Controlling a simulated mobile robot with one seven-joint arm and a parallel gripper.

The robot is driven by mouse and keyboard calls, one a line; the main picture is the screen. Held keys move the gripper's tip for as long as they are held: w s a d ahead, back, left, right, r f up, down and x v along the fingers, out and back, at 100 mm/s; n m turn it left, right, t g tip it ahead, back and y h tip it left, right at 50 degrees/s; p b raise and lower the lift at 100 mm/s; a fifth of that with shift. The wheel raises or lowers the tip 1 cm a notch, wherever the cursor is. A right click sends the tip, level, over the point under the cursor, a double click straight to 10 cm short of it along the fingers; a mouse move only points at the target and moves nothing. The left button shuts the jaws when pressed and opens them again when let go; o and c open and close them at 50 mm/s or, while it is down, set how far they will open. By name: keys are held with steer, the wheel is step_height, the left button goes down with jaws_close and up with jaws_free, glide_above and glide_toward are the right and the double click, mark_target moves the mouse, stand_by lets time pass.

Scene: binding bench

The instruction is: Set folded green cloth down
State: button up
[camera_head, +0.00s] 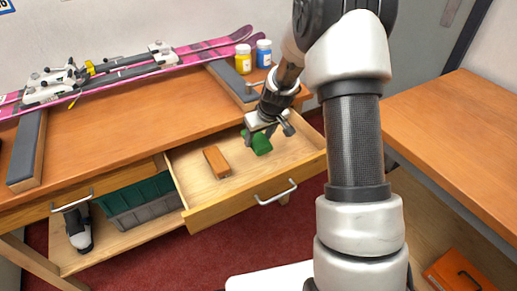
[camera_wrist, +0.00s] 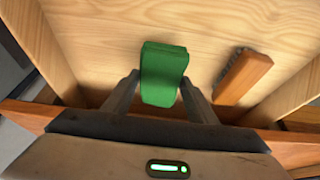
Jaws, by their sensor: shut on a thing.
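The folded green cloth (camera_head: 261,145) is at my gripper (camera_head: 262,131), inside the open drawer (camera_head: 188,189). In the wrist view the cloth (camera_wrist: 162,75) sits between the two fingertips of my gripper (camera_wrist: 160,88). The fingers are shut on its sides. The cloth is over the drawer's pale wooden floor. I cannot tell whether its underside touches that floor. Part of the cloth is hidden behind the gripper in the head view.
A brush with an orange-brown wooden back (camera_head: 216,162) lies in the drawer left of the cloth; it also shows in the wrist view (camera_wrist: 245,77). Pink skis (camera_head: 110,70), a yellow jar (camera_head: 243,59) and a blue jar (camera_head: 264,54) are on the bench (camera_head: 120,115). Drawer walls surround the gripper.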

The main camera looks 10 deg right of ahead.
steer(key=shift+f+b, duration=0.5)
steer(key=shift+f, duration=1.7)
steer(key=shift+f, duration=0.15)
steer(key=o, duration=0.9)
